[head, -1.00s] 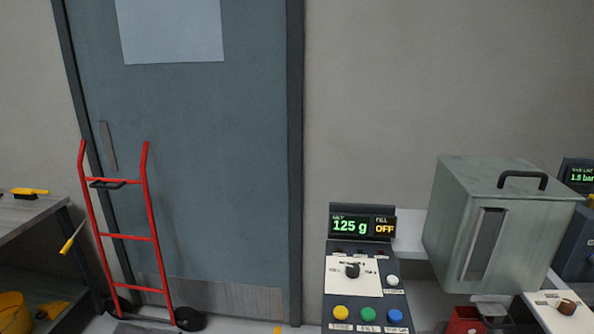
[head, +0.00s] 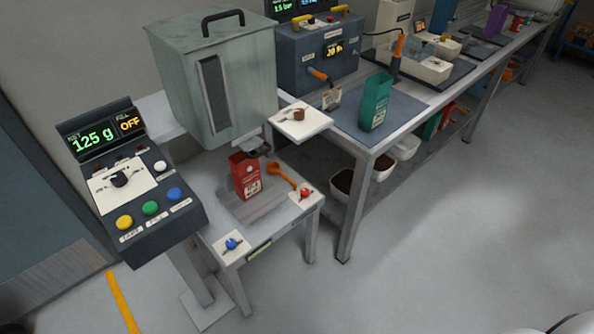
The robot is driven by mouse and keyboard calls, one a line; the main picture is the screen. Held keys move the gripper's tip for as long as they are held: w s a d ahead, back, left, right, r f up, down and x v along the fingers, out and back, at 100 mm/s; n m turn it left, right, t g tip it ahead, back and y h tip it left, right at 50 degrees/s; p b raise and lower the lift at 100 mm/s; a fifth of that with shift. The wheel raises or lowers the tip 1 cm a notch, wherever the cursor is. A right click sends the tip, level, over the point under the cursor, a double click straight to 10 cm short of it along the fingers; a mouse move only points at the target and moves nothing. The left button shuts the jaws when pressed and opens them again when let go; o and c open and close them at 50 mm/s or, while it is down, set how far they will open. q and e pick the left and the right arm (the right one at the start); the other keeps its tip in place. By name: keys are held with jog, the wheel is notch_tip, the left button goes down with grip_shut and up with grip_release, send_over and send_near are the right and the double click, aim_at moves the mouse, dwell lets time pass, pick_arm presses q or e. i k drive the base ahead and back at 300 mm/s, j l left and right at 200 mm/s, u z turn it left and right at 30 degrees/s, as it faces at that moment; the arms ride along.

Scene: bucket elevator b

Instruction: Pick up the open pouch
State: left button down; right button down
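A red pouch (head: 246,177) with a pale label stands upright below the spout of the grey hopper (head: 232,95), on a small metal stand (head: 210,190). Its top is partly under the spout, so I cannot tell clearly whether it is open. A green pouch (head: 375,105) with a pale label stands upright on a dark mat (head: 402,97) on the long bench. Its top looks open. Neither of my grippers is in view, and nothing touches the pouches except what they stand on.
A control panel (head: 140,195) reads 125 g and OFF, with coloured buttons. An orange scoop (head: 281,175) lies beside the red pouch. A dark blue machine (head: 315,60) stands behind the green pouch. White bins (head: 404,147) sit on the shelf below.

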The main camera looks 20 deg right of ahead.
aim_at(246, 176)
jog(key=i+l, duration=0.2)
jog(key=l, duration=0.25)
jog(key=i+l+z, duration=0.1)
jog(key=l, duration=0.3)
jog(key=i+l, duration=0.25)
jog(key=l, duration=0.15)
jog(key=i+l, duration=0.25)
jog(key=l, duration=0.2)
jog(key=k+z, duration=0.05)
